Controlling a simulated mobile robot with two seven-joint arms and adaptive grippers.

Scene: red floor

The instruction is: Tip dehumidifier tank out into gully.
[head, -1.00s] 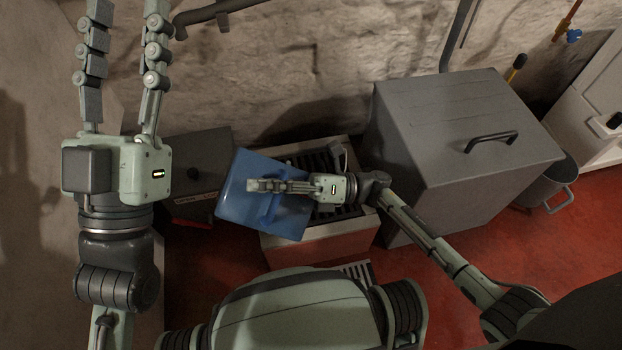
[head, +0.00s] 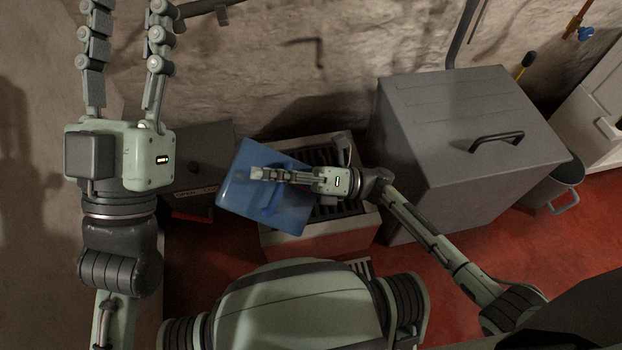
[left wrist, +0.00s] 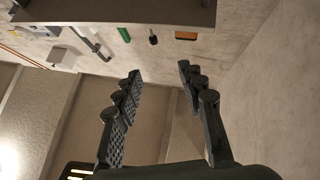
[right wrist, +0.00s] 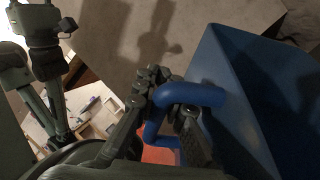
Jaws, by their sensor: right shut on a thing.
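The blue tank (head: 238,205) is in the middle of the head view, tilted, over the left part of a pale box with a dark slatted top (head: 352,209). My right gripper (head: 258,174) is shut on the tank's blue handle; the right wrist view shows the fingers around the handle (right wrist: 192,92) beside the tank wall (right wrist: 235,75). The inside of the tank and any water are hidden. I cannot tell whether the slatted box is the gully. My left gripper (head: 125,12) is raised at the upper left, open and empty, as its wrist view also shows (left wrist: 160,75).
A big grey lidded box (head: 455,120) with a dark handle stands to the right. A metal pot (head: 556,188) is beyond it. A dark grey labelled box (head: 190,150) is left of the tank. A stone wall (head: 330,60) closes the back. Red floor (head: 425,270) shows in front.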

